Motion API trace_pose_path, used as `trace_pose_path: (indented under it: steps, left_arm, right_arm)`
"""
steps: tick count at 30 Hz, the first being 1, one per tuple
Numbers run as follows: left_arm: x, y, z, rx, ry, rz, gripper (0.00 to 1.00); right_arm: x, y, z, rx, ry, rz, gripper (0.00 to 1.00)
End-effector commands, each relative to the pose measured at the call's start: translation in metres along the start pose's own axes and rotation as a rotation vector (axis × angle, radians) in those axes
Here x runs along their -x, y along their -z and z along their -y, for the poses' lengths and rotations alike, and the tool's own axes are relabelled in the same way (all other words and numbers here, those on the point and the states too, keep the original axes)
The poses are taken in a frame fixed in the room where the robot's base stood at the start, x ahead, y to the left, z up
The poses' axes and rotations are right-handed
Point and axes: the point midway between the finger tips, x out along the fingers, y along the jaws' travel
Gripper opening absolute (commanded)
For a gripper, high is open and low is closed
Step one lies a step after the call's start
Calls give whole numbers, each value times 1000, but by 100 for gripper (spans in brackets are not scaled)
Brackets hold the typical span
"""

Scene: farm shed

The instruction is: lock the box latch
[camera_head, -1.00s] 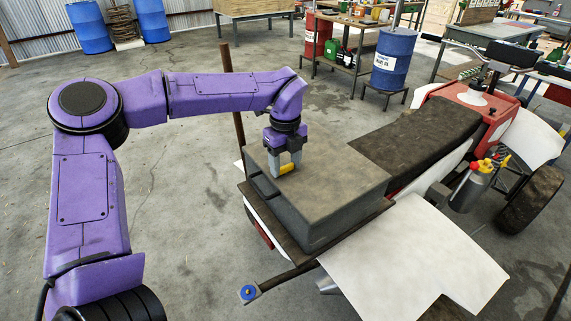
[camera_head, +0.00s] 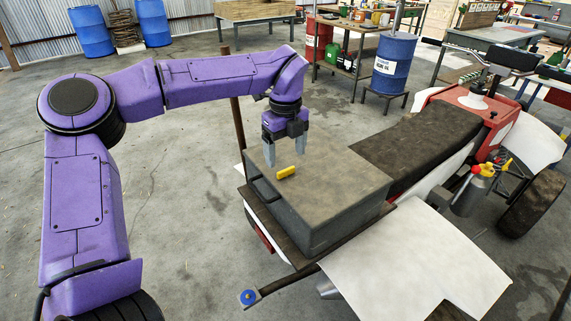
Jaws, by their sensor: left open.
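The box (camera_head: 325,195) is a large dark grey case on the rear rack of a quad bike, with its lid down. A small yellow latch (camera_head: 286,172) shows near the left edge of its top. My left gripper (camera_head: 287,155) points down above the latch, its two grey fingers apart and nothing between them. The fingertips are a little above the latch and clear of it. Whether the latch is locked is too small to tell. My right gripper is not in view.
The quad bike has a dark seat (camera_head: 425,138) and white fenders (camera_head: 415,262). A brown post (camera_head: 237,115) stands behind the box. A blue barrel (camera_head: 394,65) and a workbench (camera_head: 345,40) are farther back. The floor left of the box is clear.

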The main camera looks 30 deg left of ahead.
Motion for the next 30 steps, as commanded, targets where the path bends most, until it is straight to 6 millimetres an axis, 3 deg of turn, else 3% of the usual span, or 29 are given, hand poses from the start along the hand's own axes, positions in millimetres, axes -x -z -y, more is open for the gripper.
trace_pose_path:
  steps: [3, 9, 26, 30]
  left_arm:
    - [28, 0, 1, 1, 3, 2, 81]
    - [56, 0, 0, 1, 0, 0, 81]
    - [60, 0, 0, -1, 0, -1, 81]
    - [86, 0, 0, -1, 0, -1, 81]
  right_arm:
    - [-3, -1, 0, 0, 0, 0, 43]
    - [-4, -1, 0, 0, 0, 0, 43]
    - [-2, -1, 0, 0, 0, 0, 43]
    - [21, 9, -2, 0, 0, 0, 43]
